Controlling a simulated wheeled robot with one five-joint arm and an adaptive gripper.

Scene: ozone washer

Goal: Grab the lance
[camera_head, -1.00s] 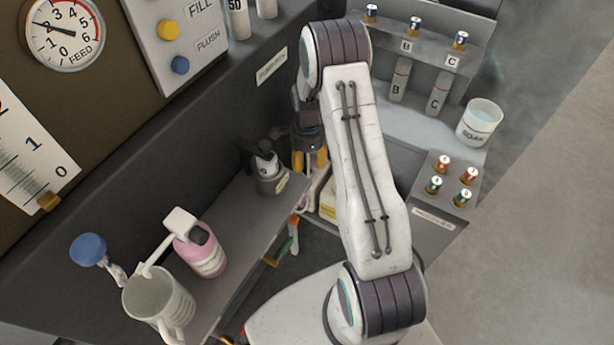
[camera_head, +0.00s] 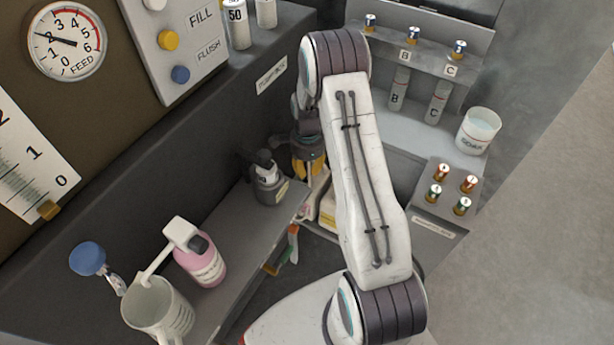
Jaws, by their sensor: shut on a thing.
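My gripper (camera_head: 309,172) points down in the middle of the view, behind my arm's forearm. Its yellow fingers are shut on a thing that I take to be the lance. The held thing is mostly hidden by the fingers and my arm, so its shape and tilt cannot be told. A pale white piece shows just below the fingers; I cannot tell whether it is part of the held thing.
A pink bottle (camera_head: 207,264) and a grey jug (camera_head: 155,308) stand on the shelf (camera_head: 238,218). A white beaker (camera_head: 478,131), bottles B and C and a rack of small vials (camera_head: 450,190) are at the right. A dark wall runs close behind the gripper.

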